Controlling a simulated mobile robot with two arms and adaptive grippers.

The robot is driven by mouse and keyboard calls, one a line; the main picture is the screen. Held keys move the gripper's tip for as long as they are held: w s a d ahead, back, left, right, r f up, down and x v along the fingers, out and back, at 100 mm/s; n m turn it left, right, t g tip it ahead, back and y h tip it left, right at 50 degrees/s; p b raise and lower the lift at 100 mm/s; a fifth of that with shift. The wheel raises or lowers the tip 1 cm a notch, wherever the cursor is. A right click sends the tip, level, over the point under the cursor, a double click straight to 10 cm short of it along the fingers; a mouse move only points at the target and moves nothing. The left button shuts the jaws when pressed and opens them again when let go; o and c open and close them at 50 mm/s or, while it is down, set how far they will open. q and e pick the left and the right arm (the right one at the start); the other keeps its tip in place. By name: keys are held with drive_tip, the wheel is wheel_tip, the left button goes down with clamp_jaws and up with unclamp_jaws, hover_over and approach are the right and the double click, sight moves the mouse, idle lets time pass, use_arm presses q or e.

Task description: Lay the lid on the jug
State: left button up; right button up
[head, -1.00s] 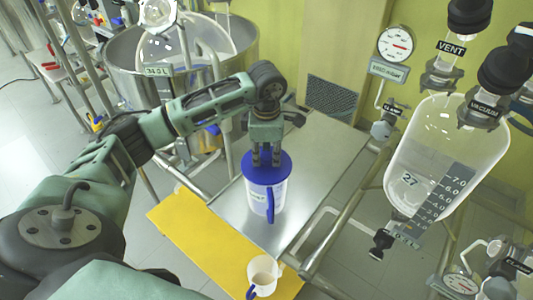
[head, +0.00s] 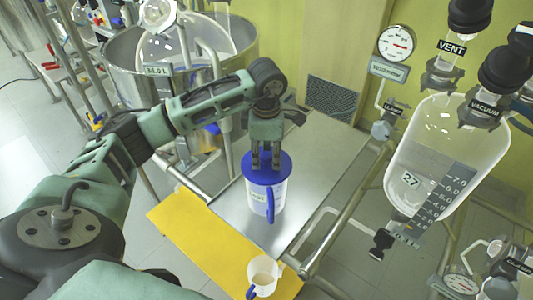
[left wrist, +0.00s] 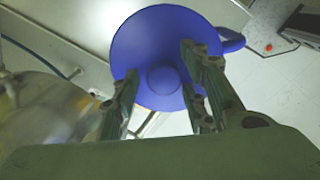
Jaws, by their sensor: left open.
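The blue round lid (head: 281,168) lies on top of the white jug (head: 258,197), covering its mouth as far as I can see. The jug stands upright on the metal table, its blue handle (head: 270,206) facing the front. My left gripper (head: 266,164) is right above the lid, pointing down. In the left wrist view, its open fingers (left wrist: 160,62) stand on either side of the lid's round knob (left wrist: 163,80), with gaps between. The lid (left wrist: 150,35) hides nearly all of the jug there. My right gripper is not in view.
A small white cup (head: 262,270) with a blue handle stands on the yellow board (head: 190,235) at the front. A glass vessel (head: 445,150) with valves and gauges hangs at the right. A steel vat (head: 115,60) stands behind my left arm. The table (head: 325,160) right of the jug is clear.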

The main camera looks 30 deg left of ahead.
use_arm(q)
wheel_tip(320, 180, up, 11)
drive_tip(key=shift+s+d+r, duration=0.2)
drive_tip(key=shift+s, duration=0.15)
idle(0.5)
